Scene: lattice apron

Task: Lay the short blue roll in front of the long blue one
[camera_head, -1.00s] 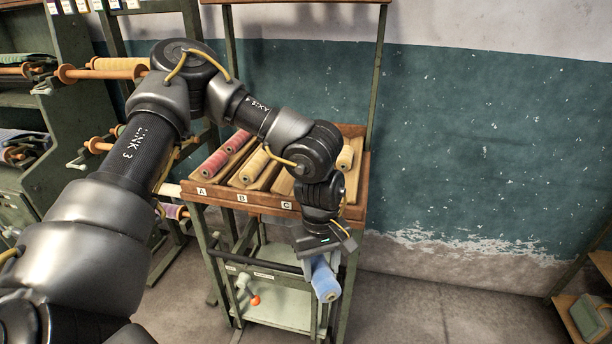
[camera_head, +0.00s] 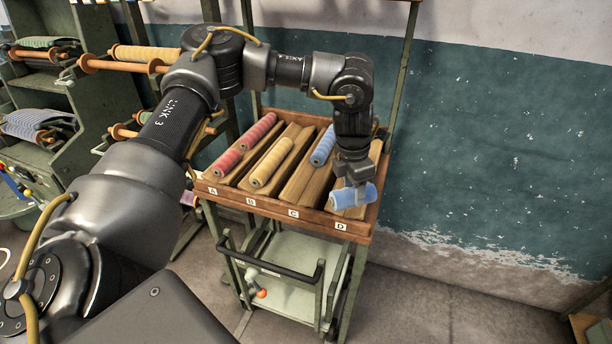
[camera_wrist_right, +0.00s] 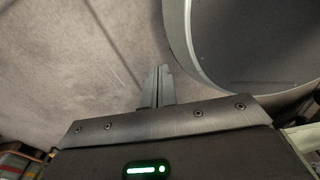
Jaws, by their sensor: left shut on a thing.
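A blue roll (camera_head: 352,197) is held crosswise by my left gripper (camera_head: 354,182), over the front end of compartment D of the wooden tray (camera_head: 268,207). I cannot tell if it touches the tray. The left gripper is shut on it and hides part of its top. Another blue roll (camera_head: 322,147) lies lengthwise toward the back of compartment C, to the left of the gripper and partly beside my arm. The front of C is bare. My right gripper (camera_wrist_right: 158,87) shows in the right wrist view with its fingers together and nothing between them.
Two red rolls (camera_head: 228,161) lie in compartment A and a yellow roll (camera_head: 271,163) in B. The tray sits on a green cart with a black handle (camera_head: 290,270). Thread racks (camera_head: 30,110) stand at the left. The teal wall (camera_head: 490,160) is behind.

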